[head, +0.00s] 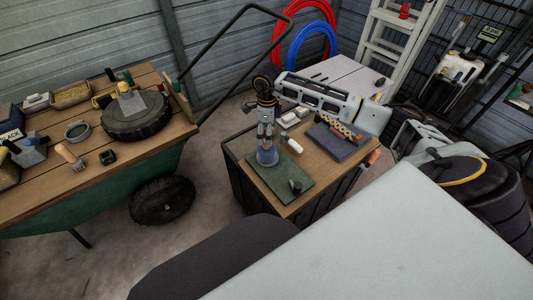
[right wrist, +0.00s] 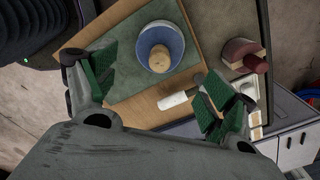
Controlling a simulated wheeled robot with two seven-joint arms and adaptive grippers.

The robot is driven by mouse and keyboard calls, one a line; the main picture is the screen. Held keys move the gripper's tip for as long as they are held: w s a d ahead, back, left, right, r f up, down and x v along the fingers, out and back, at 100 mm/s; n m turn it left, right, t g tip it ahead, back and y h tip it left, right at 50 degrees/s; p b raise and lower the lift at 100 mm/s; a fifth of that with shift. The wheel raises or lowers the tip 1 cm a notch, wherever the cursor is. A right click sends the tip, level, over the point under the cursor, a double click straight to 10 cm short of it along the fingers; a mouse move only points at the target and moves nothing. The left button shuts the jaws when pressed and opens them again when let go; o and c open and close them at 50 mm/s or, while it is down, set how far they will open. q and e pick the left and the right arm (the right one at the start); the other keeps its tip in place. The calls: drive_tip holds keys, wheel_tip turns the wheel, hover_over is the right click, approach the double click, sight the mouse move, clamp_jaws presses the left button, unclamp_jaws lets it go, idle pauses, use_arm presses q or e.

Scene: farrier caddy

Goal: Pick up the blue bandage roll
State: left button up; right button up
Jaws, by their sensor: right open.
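A blue round thing with a pale rim and a tan core (right wrist: 174,35), which I take for the blue bandage roll, stands on the green mat (right wrist: 130,75). In the head view the blue roll (head: 267,158) is at the back left of the mat (head: 283,183), just below my right gripper (head: 266,138). In the right wrist view my right gripper (right wrist: 152,92) is open, with its green-padded fingers apart and nothing held between them. The roll appears beyond the fingertips, toward the top of the picture. My left gripper is not in view.
A dark red object (right wrist: 245,57) is farther right. A small dark object (head: 295,186) stands on the mat's right part. A dark tray (head: 338,140) with tools lies behind.

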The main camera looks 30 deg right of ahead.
sight(266, 148)
wheel_tip(266, 148, down, 4)
drive_tip(key=shift+r, duration=0.25)
drive_tip(key=shift+f, duration=0.55)
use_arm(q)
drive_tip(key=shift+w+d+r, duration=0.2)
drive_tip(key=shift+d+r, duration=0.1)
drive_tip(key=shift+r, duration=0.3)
use_arm(e)
drive_tip(key=shift+a+f+b, duration=0.1)
drive_tip(key=shift+f+b, duration=0.2)
drive_tip(key=shift+f, duration=2.25)
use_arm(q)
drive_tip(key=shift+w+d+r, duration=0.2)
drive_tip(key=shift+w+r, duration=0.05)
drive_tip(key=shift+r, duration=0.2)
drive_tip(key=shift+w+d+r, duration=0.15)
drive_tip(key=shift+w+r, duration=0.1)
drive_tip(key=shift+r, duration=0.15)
